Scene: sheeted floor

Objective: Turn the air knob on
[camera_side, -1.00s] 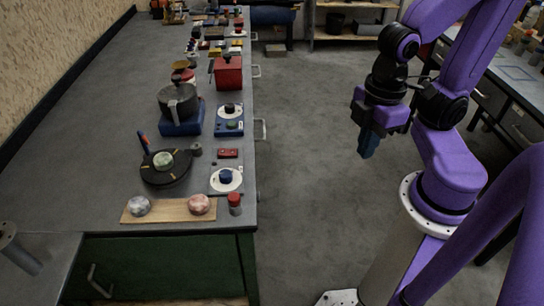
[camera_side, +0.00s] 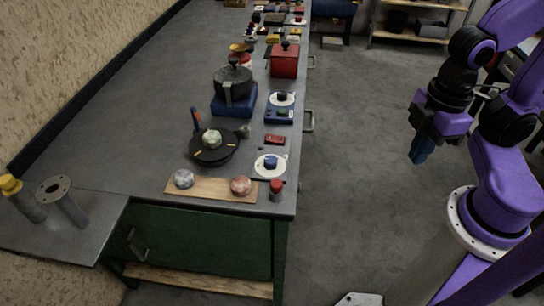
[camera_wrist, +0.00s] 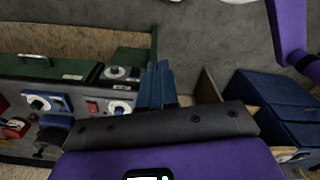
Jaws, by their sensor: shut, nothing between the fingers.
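Two knobs on white dials stand along the bench's right edge in the side view: a blue knob (camera_side: 270,162) near the front, and a dark knob (camera_side: 282,97) on a blue box farther back. No readable label shows which is the air knob. The wrist view shows a blue knob on a white dial (camera_wrist: 119,108), a knob on a blue plate (camera_wrist: 40,103) and a dark knob (camera_wrist: 115,72). My gripper (camera_side: 421,152) hangs over the floor, right of the bench and well apart from the knobs. Its blue fingers (camera_wrist: 156,82) are together and empty.
A red switch (camera_side: 275,139) sits by the front dial. A board with two stones (camera_side: 211,189), a red-capped jar (camera_side: 277,190), a black pan (camera_side: 213,146), a dark pot (camera_side: 233,82) and a red box (camera_side: 285,62) stand nearby. Open floor (camera_side: 345,150) separates bench and arm.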

